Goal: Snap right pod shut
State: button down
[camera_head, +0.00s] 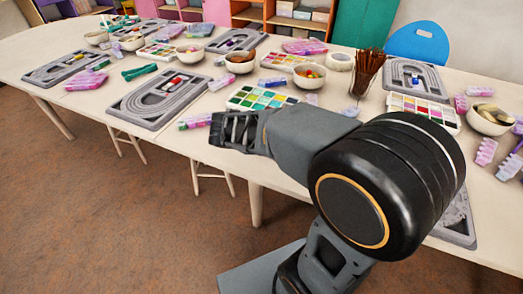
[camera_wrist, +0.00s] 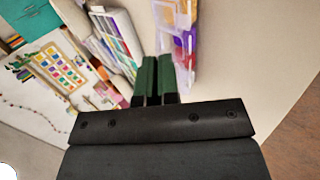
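A clear bead pod with pink and purple compartments (camera_head: 197,121) lies near the table's front edge, just left of my gripper (camera_head: 222,131). I cannot tell whether a fingertip touches the pod.
A paint-like bead tray (camera_head: 262,98) lies behind my gripper, and it also shows left of the fingers in the wrist view (camera_wrist: 118,35). A grey bead board (camera_head: 150,112) lies to the left. Bowls (camera_head: 308,77) and a cup of sticks (camera_head: 366,75) stand behind. More pods (camera_head: 485,151) lie at right.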

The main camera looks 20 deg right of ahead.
jog(key=b, duration=0.2)
jog(key=f+t+h+b, duration=0.1)
jog(key=b, duration=0.2)
jog(key=a+f+h+b, duration=0.1)
jog(key=b, duration=0.1)
jog(key=shift+s+t, duration=0.25)
jog(key=shift+t, duration=0.15)
jog(key=shift+h+b, duration=0.6)
jog(key=shift+b, duration=0.5)
jog(key=shift+r+t, duration=0.1)
jog(key=shift+t, duration=0.2)
jog(key=c, duration=1.8)
grip_release()
jog(key=o, duration=0.5)
jog(key=shift+c, duration=0.2)
jog(key=p+v, duration=0.3)
jog(key=v, duration=1.1)
